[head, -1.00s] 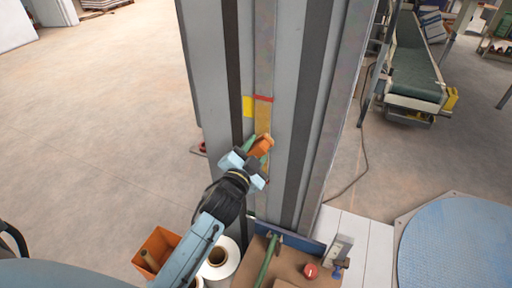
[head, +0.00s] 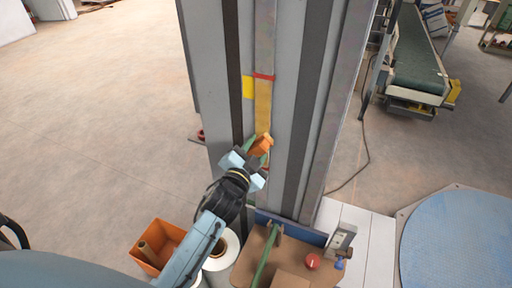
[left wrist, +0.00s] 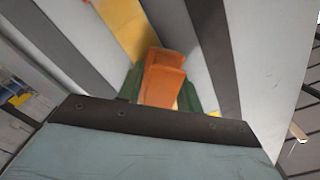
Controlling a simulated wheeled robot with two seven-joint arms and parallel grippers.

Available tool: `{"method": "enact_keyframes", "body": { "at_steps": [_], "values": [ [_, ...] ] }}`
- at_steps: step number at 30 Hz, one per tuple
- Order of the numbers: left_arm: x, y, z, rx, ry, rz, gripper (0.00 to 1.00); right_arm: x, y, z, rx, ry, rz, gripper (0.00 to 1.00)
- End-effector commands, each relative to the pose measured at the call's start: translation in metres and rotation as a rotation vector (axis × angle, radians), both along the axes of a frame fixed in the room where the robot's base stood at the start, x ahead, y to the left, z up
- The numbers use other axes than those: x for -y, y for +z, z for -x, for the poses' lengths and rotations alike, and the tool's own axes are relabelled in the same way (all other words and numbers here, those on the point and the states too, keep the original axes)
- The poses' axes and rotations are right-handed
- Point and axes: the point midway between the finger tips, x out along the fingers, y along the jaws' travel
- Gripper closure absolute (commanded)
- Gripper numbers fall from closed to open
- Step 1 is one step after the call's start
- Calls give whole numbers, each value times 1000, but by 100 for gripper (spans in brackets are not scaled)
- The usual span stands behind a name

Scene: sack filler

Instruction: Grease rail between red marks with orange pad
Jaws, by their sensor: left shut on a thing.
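The orange pad (head: 262,144) is held between the green fingers of my left gripper (head: 256,152), against or very close to the rail (head: 265,35) on the tall grey column; contact is not clear. In the left wrist view the pad (left wrist: 163,80) sits between the fingers, with a yellowish strip of rail (left wrist: 122,22) beyond it. A red mark (head: 263,76) crosses the rail above the gripper. The rail between that mark and the pad looks yellowish. My right gripper is not in view.
A yellow label (head: 248,87) is beside the rail. Below are an orange bin (head: 170,238), white rolls (head: 222,262) and a brown panel with a red button (head: 313,262). A conveyor (head: 418,70) and a blue round platform (head: 458,240) lie right. Floor at left is clear.

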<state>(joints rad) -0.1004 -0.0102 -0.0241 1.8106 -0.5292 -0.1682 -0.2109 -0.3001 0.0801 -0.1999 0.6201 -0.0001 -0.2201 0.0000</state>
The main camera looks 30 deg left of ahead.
Motion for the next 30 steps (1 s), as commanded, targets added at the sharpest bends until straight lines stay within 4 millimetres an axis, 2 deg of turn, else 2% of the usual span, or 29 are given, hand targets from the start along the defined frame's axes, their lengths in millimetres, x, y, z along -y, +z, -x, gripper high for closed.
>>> {"method": "enact_keyframes", "body": {
  "at_steps": [6, 14, 24, 30],
  "values": [
    [0, -24, 1, -2, 1, 0, 100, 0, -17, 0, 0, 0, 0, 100],
    [0, -31, 1, -1, 1, -1, 100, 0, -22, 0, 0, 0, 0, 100],
    [0, -60, 0, -1, 1, 0, 100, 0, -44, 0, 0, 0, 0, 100],
    [0, -64, 0, -1, 1, 0, 100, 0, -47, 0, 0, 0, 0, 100]
  ]
}}
